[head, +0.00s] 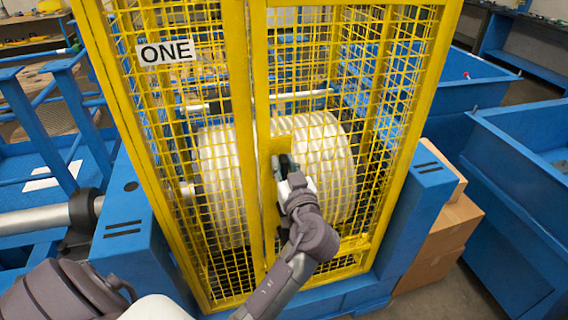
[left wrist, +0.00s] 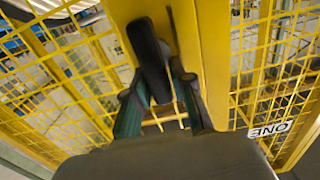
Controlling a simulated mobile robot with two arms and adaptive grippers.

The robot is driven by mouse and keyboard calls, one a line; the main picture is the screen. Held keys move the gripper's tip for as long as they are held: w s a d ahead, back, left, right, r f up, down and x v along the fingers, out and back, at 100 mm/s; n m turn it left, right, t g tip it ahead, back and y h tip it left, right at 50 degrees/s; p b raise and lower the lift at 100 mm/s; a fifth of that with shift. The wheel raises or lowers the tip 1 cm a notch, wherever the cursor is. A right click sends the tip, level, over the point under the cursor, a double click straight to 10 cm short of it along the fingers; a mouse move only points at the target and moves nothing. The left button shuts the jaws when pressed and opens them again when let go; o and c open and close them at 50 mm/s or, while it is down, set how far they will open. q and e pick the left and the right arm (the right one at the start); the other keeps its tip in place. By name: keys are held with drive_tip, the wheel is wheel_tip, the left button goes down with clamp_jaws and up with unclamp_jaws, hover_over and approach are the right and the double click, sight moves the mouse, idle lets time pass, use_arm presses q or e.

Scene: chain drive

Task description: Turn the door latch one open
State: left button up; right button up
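The door latch of cage one is a black handle (left wrist: 149,52) on a yellow upright of the mesh door. In the left wrist view it stands nearly upright, tilted slightly. In the head view my left gripper (head: 285,165) is at the latch in the middle of the cage front and largely covers it. In the left wrist view the dark green fingers of my left gripper (left wrist: 159,78) lie on both sides of the handle's near end and appear closed against it. A white sign reading ONE (head: 167,51) hangs at the cage's upper left. My right gripper is not in view.
The yellow mesh cage (head: 242,110) encloses a large pale ribbed drum (head: 326,150). Blue machine frames (head: 125,215) flank it. Cardboard boxes (head: 440,235) and a blue bin (head: 520,170) stand to the right. Some bare floor shows at the lower right.

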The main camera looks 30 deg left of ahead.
use_arm(q)
clamp_jaws()
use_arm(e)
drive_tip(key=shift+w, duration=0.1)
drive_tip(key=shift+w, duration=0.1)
